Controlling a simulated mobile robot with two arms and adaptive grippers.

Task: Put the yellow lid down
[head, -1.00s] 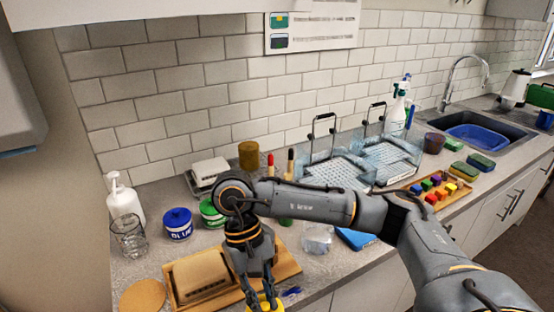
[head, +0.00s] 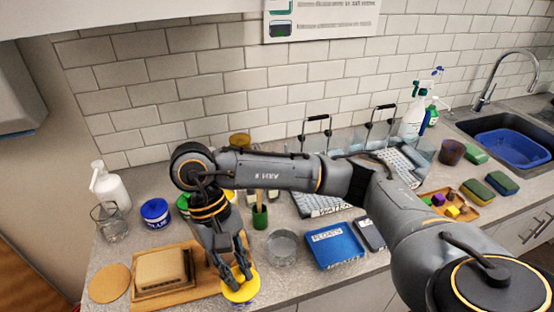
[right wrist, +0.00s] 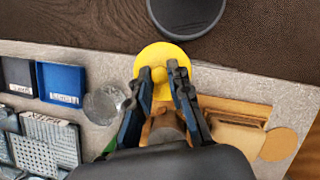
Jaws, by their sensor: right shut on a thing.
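The yellow lid (head: 240,288) is a round disc with a knob, at the counter's front edge beside the right end of the wooden board (head: 208,283). My right gripper (head: 237,276) comes down on it from above and is shut on its knob. In the right wrist view the lid (right wrist: 160,50) lies beyond the two fingertips (right wrist: 165,75), overlapping the counter edge and the dark floor. I cannot tell whether the lid touches the counter. My left gripper is not in view.
A clear glass bowl (head: 283,248) and a blue tray (head: 335,245) stand to the right. A blue-lidded jar (head: 155,213), a wire cup (head: 109,222) and a round cork mat (head: 109,284) are at the left.

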